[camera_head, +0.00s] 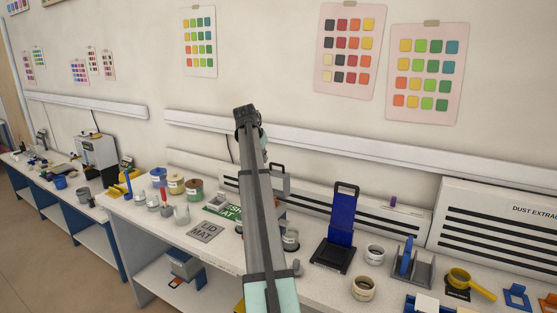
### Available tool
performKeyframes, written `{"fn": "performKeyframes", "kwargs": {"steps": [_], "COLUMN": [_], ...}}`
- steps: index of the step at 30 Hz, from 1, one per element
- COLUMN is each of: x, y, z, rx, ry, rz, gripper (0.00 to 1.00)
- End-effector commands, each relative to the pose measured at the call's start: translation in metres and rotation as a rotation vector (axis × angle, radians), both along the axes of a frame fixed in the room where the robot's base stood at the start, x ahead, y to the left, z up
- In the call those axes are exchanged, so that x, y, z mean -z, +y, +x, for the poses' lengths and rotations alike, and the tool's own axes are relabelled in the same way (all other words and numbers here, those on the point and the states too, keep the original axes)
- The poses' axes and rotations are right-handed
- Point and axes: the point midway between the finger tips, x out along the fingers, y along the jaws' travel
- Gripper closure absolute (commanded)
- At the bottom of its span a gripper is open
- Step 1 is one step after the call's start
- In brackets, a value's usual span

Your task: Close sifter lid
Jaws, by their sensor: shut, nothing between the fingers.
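My arm rises through the middle of the view and hides part of the bench; I do not make out my gripper's fingers. A small round metal container (290,241) stands just right of my arm, partly covered by it. Behind it a pale grey panel with a dark handle (281,180) stands upright, also partly hidden. I cannot tell whether either belongs to the sifter. A grey mat marked LID MAT (205,232) lies flat on the bench left of my arm. A green lettered mat (222,210) lies behind it, its text partly covered by my arm.
Several lidded jars (176,183) stand at the bench's back left. Right of my arm are a blue upright panel on a black base (341,215), pale cups (363,288), a grey holder (413,268) and a yellow-handled round tool (462,278). A dust extraction unit (505,225) backs the right side.

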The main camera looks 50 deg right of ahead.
Motion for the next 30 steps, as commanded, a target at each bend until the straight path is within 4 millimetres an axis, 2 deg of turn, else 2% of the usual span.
{"fn": "performKeyframes", "kwargs": {"steps": [1,3,6,9,16,27,30], "x": [-0.028,-0.051,-0.069,-0.071,-0.049,0.009,0.012], "y": [-0.020,-0.034,-0.045,-0.050,-0.064,-0.101,-0.083], "z": [-0.009,-0.020,-0.031,-0.034,-0.033,-0.026,-0.031], "rx": [0.036,0.071,0.100,0.110,0.110,0.109,0.106], "ry": [-0.014,-0.027,-0.038,-0.041,-0.039,-0.038,-0.039], "rz": [-0.015,-0.029,-0.040,-0.043,-0.041,-0.040,-0.042], "gripper": [1.00,1.00,1.00,1.00,1.00,1.00,1.00]}}
